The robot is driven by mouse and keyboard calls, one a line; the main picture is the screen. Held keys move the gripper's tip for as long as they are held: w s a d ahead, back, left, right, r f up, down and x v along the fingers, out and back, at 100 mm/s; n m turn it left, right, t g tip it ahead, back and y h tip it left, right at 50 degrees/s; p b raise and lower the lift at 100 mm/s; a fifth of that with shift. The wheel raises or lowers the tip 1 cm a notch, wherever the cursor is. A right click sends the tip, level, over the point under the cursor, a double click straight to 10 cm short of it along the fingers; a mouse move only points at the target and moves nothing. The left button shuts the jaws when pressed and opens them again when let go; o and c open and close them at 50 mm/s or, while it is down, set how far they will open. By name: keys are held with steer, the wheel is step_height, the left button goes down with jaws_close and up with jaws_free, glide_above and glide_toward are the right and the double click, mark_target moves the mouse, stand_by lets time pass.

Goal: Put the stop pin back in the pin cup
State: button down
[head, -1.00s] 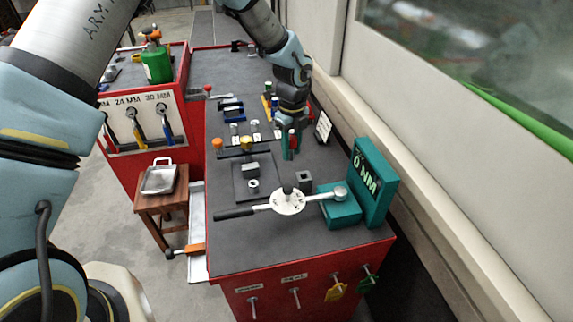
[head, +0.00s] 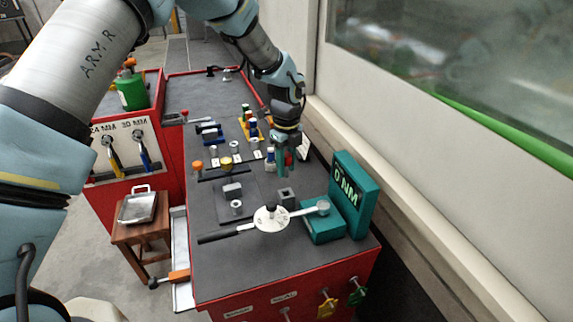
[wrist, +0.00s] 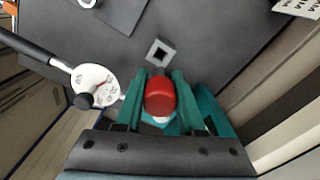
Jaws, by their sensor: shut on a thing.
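The stop pin, with a red head (wrist: 160,97), is held between the two teal fingers of my gripper (wrist: 160,110). In the head view its red head (head: 289,160) shows at the fingers of my gripper (head: 283,170). The fingers hide most of the pin's shaft. The pin cup (head: 287,197) is a small grey square block with an open top, standing on the dark bench top. My gripper is above the bench, a little behind the cup in the head view.
A torque wrench with a white round dial (head: 271,218) lies in front of the cup, its end at a teal tester (head: 322,222) with a "0 NM" display (head: 354,190). A dark plate (head: 222,205) with a grey block lies left. Bottles and sockets stand behind.

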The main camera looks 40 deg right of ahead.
mark_target(286, 154)
steer(key=shift+f+b, duration=1.3)
steer(key=shift+f, duration=1.25)
steer(key=shift+f+b, duration=0.55)
steer(key=shift+f, duration=0.75)
steer(key=shift+c, duration=2.2)
jaws_free()
step_height(286, 154, up, 11)
steer(key=b, duration=0.2)
steer(key=shift+b, duration=0.35)
